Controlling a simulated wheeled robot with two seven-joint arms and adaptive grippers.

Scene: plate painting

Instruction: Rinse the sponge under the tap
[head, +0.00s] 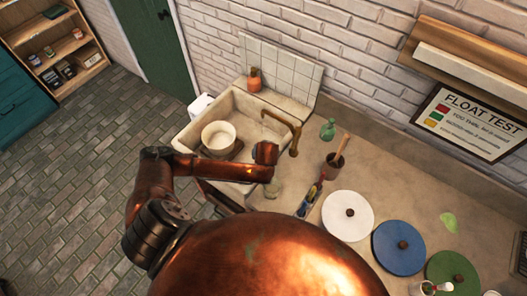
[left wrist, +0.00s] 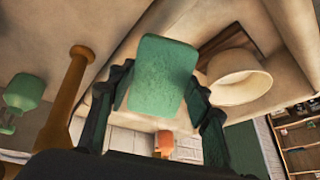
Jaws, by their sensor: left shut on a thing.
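My left gripper (head: 265,153) is over the right part of the stone sink (head: 184,135), just below and left of the brass tap (head: 294,132). In the left wrist view, the left gripper (left wrist: 158,92) is shut on a green sponge (left wrist: 165,62), which sits between its two fingers. The tap (left wrist: 66,98) stands to the left of the sponge there, apart from the gripper. The sponge is hidden in the head view. I cannot tell whether water runs. My right gripper is in neither view.
A cream bowl (head: 217,136) stands in the sink, left of my gripper. An orange bottle (head: 254,80) is at the sink's back. A green bottle (head: 328,129), a brown pot (head: 333,167) and white (head: 335,224), blue (head: 390,257) and green (head: 450,268) discs are on the counter.

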